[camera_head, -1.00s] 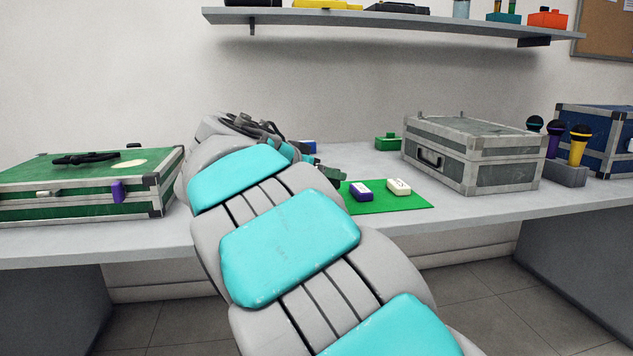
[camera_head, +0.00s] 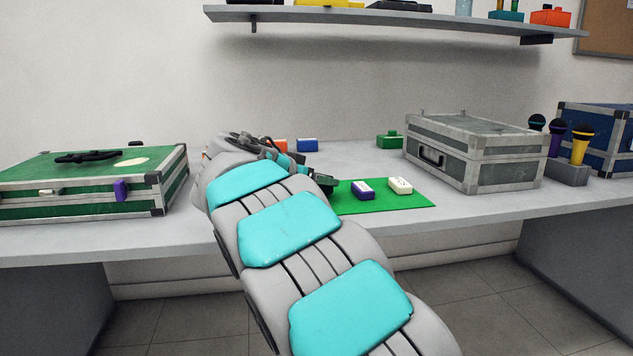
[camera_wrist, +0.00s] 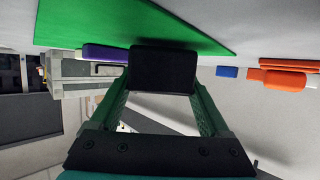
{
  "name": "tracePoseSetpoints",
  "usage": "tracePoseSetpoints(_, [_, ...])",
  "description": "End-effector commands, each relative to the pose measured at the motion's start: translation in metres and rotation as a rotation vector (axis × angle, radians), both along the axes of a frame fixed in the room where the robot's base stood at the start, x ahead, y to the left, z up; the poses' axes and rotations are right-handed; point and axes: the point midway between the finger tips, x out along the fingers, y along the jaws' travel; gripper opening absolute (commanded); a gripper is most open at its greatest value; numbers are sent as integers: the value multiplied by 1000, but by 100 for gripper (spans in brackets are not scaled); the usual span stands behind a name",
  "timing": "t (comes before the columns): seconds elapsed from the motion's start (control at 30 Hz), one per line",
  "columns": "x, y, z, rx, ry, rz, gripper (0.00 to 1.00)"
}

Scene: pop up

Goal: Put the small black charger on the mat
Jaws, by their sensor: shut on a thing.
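The small black charger (camera_wrist: 163,69) is between the fingertips of my gripper (camera_wrist: 165,88) in the wrist view, and the jaws are shut on it. In the head view the charger (camera_head: 326,182) shows as a dark shape at the left edge of the green mat (camera_head: 385,206); my arm hides most of the gripper. In the wrist view the charger overlaps the mat (camera_wrist: 120,27) in the picture. I cannot tell its height above the mat or table. A purple-and-white box (camera_head: 363,190) and a white box (camera_head: 400,186) sit on the mat.
A grey case (camera_head: 475,155) stands right of the mat, with microphones (camera_head: 558,140) beyond it. A green case (camera_head: 80,185) lies at left. A green box (camera_head: 389,141), a blue box (camera_head: 307,145) and an orange item (camera_head: 280,145) are behind. The mat's front part is bare.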

Motion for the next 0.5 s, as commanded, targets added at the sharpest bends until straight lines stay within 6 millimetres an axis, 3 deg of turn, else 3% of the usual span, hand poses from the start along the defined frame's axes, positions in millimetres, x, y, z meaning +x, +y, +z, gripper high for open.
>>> tracePoseSetpoints(0.5, [0, 0, -8, 0, -1, 0, 10])
